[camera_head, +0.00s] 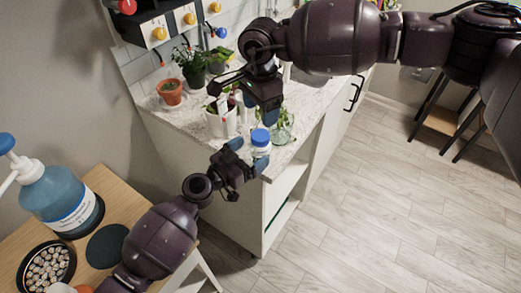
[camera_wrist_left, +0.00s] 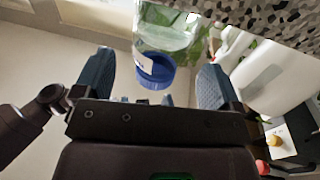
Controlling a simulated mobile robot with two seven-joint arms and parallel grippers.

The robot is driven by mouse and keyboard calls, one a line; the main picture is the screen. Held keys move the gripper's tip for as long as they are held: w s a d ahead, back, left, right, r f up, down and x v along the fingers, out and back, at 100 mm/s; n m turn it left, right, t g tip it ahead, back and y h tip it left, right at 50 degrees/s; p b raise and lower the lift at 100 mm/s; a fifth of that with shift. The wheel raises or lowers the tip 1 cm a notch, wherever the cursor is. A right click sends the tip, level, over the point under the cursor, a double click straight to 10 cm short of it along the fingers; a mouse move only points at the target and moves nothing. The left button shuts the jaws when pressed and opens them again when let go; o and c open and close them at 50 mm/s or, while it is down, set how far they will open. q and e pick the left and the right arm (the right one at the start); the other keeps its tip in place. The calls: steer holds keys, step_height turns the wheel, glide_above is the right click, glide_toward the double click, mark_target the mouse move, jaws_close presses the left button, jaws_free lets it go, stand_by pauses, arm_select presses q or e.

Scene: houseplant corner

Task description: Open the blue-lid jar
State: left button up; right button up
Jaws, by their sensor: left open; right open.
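The blue-lid jar (camera_head: 261,150) has a pale body and a blue lid. It stands upright at the counter's front corner, lid on. In the left wrist view, the blue lid (camera_wrist_left: 156,72) appears upside down between my two fingers, with space on both sides. My left gripper (camera_head: 247,156) is open beside the jar, fingers pointing toward it; its fingers also show in the left wrist view (camera_wrist_left: 155,80). My right gripper (camera_head: 261,108) is open above and behind the jar, pointing down. The jar's lower part is partly hidden by my left gripper.
A glass vessel with green leaves (camera_head: 284,130) stands just right of the jar. A terracotta pot (camera_head: 170,93) is farther back on the counter (camera_head: 190,122). A blue pump bottle (camera_head: 58,196) stands on the wooden table at left.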

mark_target(253, 151)
arm_select(q)
steer(key=shift+x, duration=2.1)
steer(key=shift+c, duration=0.5)
